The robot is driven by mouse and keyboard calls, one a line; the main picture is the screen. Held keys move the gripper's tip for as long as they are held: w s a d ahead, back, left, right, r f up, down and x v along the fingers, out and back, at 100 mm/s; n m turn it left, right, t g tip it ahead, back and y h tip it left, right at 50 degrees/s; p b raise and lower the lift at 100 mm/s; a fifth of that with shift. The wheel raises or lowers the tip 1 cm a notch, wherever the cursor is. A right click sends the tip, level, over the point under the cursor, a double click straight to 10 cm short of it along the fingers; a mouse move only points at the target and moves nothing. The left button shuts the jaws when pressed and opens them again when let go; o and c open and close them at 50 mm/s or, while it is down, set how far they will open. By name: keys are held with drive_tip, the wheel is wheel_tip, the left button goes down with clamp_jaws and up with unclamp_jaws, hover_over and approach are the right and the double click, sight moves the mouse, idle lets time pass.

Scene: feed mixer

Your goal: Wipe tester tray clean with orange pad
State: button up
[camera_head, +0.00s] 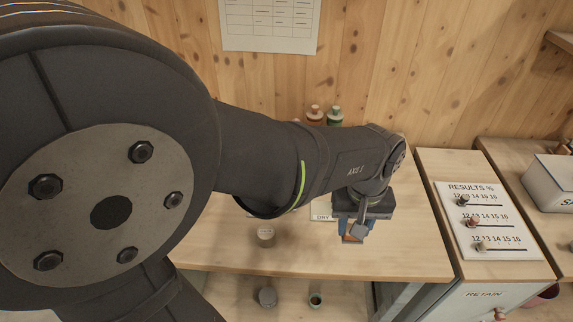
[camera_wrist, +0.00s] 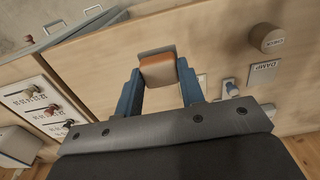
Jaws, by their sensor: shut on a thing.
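The orange pad (camera_wrist: 158,70), a small block with a pale face and an orange-brown edge, is between the two blue fingers of my gripper (camera_wrist: 160,84) in the wrist view. My gripper is shut on it. In the head view the pad (camera_head: 352,239) shows as a bit of orange below my gripper (camera_head: 355,231), over the right part of the bench. I cannot tell whether the pad touches the bench. I cannot make out the tester tray for certain in either view; my arm and gripper hide part of the bench.
A results board (camera_head: 482,220) lies right. A DAMP label (camera_wrist: 264,73) shows in the wrist view.

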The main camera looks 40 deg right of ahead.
drive_tip(key=w+d+f+n, duration=0.1)
drive_tip(key=w+d+n, duration=0.35)
drive_tip(key=w, duration=0.85)
drive_tip(key=w+d+f+n, duration=0.25)
drive_tip(key=w+d, duration=0.35)
drive_tip(key=w, duration=0.6)
drive_tip(key=shift+n, duration=0.4)
drive_tip(key=shift+a+f, duration=0.15)
drive_tip(key=shift+f, duration=1.3)
drive_tip(key=shift+a+f, duration=0.1)
drive_tip(key=shift+f, duration=1.35)
drive_tip(key=shift+w+a+f, duration=0.35)
drive_tip(key=shift+f, duration=0.15)
drive_tip(key=shift+c, duration=0.3)
drive_tip(key=shift+w+a, duration=1.85)
drive_tip(key=shift+a, duration=0.05)
drive_tip(key=shift+s+d, duration=2.2)
drive_tip(key=shift+d, duration=0.05)
wheel_tip(320, 180, up, 8)
drive_tip(key=shift+r, duration=0.1)
